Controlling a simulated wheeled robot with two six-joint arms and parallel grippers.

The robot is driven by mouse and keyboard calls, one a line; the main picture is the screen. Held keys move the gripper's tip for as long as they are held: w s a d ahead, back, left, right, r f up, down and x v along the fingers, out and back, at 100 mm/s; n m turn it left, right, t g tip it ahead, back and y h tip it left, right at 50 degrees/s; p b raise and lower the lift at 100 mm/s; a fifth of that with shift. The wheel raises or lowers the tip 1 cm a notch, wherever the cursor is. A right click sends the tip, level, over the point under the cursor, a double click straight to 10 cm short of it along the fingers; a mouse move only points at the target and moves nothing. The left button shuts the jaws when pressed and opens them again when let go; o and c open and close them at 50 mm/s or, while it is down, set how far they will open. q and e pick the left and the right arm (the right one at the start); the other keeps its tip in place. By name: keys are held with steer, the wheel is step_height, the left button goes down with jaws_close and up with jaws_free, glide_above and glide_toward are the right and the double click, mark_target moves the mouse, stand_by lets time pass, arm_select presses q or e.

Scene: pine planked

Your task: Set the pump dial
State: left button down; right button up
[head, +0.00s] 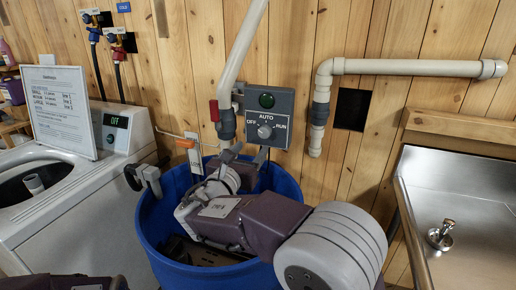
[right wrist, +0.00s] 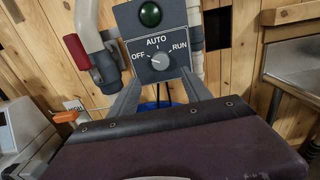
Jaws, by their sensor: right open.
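The pump dial (head: 264,131) is a light round knob on a grey control box (head: 284,103) with a green lamp, marked OFF, AUTO and RUN. It also shows in the right wrist view (right wrist: 160,60). Its pointer seems to lean toward OFF, but the mark is too small to be sure. My right gripper (head: 245,156) is open and empty just below the box. In the right wrist view, its fingers (right wrist: 161,80) spread to either side below the dial, apart from it. My left gripper is not in view.
A blue tub (head: 152,235) stands under the box. White pipes (head: 405,67) and a red valve handle (head: 214,111) flank it. An orange lever (head: 185,143) is at left. A washer (head: 100,195) with a sign (head: 60,105) stands left; a steel sink (head: 465,190) is right.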

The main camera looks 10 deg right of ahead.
mark_target(263, 135)
steer(key=x, duration=0.9)
steer(key=shift+w+d, duration=0.1)
steer(key=shift+d, duration=0.1)
jaws_close()
